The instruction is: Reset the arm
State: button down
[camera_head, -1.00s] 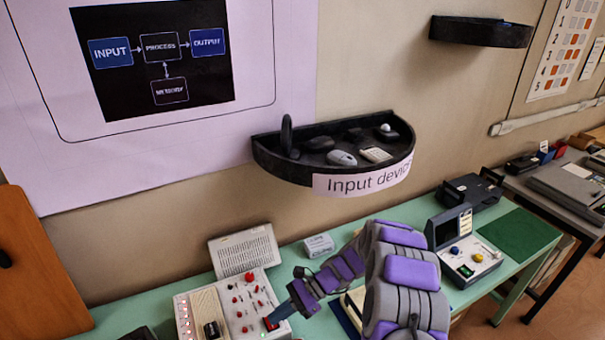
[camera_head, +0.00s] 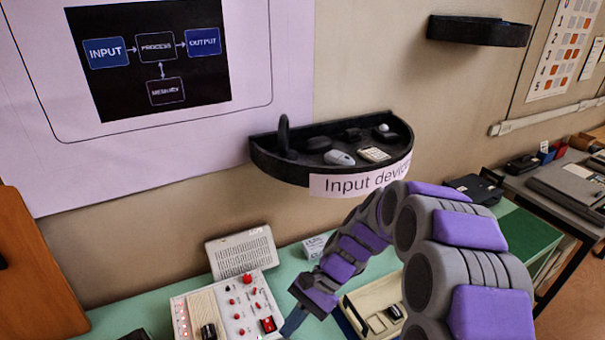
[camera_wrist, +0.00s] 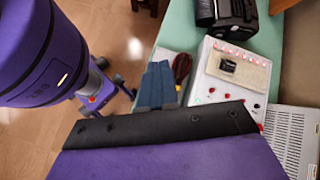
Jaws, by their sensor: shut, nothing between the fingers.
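My arm (camera_head: 360,240), grey with purple pads, reaches down and left over the green table. My gripper (camera_head: 292,322) is shut and empty. It is just right of the white control panel (camera_head: 240,305) and its red switch (camera_head: 268,324). In the wrist view my gripper's blue-grey fingers (camera_wrist: 158,85) are together, beside the control panel (camera_wrist: 235,75). Part of the panel is hidden behind my wrist there.
A beige open case (camera_head: 350,302) lies under my arm. A grey vented box (camera_head: 242,252) stands behind the panel. The half-round "Input devices" shelf (camera_head: 285,172) juts from the wall above. Red-and-black items (camera_wrist: 182,68) lie beside the fingers.

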jog(key=s+d+r+n+t+h+b, duration=0.1)
jog(key=s+d+r+n+t+h, duration=0.1)
jog(key=s+d, duration=0.6)
jog(key=s+d+r+n+t+h, duration=0.2)
jog(key=s+d+r+n+h, duration=0.2)
jog(key=s+d, duration=0.4)
jog(key=s+h, duration=0.1)
jog(key=s, duration=0.5)
jog(key=shift+d+r+n+h+b, duration=0.2)
jog(key=shift+d+n+h+b, duration=0.1)
jog(key=shift+h+b, duration=0.1)
